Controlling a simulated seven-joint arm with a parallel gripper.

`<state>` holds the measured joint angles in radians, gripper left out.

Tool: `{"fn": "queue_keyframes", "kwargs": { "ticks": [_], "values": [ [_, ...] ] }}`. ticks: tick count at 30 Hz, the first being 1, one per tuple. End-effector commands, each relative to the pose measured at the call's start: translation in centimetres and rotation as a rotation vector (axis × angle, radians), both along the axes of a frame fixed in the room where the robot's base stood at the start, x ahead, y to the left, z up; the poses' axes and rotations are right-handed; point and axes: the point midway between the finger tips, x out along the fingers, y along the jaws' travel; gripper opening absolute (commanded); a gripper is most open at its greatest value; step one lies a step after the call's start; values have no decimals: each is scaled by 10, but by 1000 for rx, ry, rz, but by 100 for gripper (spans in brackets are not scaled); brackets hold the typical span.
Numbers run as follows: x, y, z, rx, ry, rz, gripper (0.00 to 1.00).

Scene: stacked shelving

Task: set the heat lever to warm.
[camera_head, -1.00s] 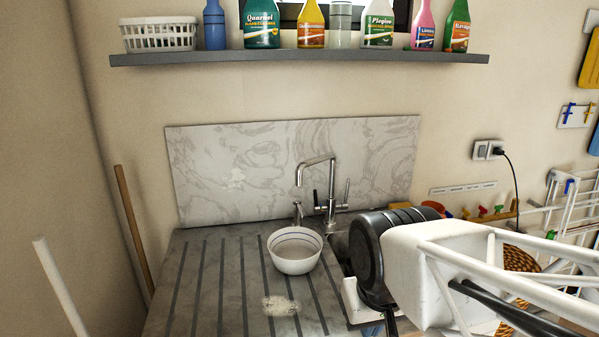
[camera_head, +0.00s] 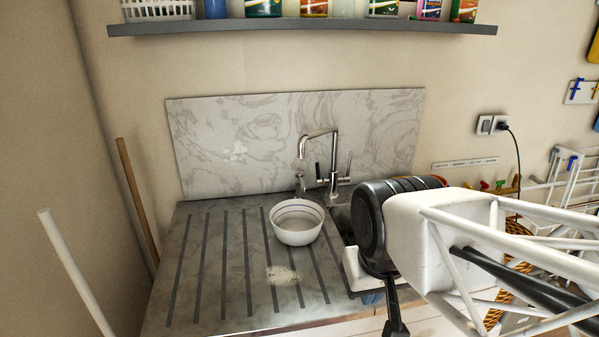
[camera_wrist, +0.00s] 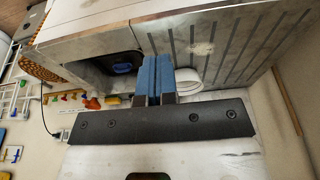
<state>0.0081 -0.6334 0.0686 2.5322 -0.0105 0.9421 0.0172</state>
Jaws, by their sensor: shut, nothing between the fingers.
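The metal tap (camera_head: 334,150) stands at the back of the sink in the head view, its spout bent to the left. I cannot read any heat marking on either. My gripper (camera_wrist: 157,62) is shut and empty in the wrist view, its blue fingers side by side. My arm and wrist are to the right of and in front of the tap in the head view, covering part of the sink. The tap cannot be made out in the wrist view.
A white bowl (camera_head: 297,222) stands on the grooved grey drainboard (camera_head: 208,285), left of the sink. A marbled backsplash (camera_head: 255,145) leans behind. A blue item (camera_wrist: 122,68) lies in the sink. A shelf (camera_head: 280,28) with bottles hangs above; a drying rack (camera_head: 568,175) is at right.

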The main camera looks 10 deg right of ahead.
Motion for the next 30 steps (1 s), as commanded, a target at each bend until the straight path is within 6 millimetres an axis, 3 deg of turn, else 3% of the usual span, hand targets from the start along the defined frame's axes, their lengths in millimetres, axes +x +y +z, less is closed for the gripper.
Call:
{"fn": "queue_keyframes", "kwargs": {
  "ticks": [8,13,17,23,30],
  "values": [
    [0,0,0,0,0,0,0],
    [3,0,1,2,-4,1,23],
    [17,2,3,11,-22,6,41],
    [69,6,9,39,-97,23,41],
    [167,10,14,75,-242,37,41]
  ]
}}
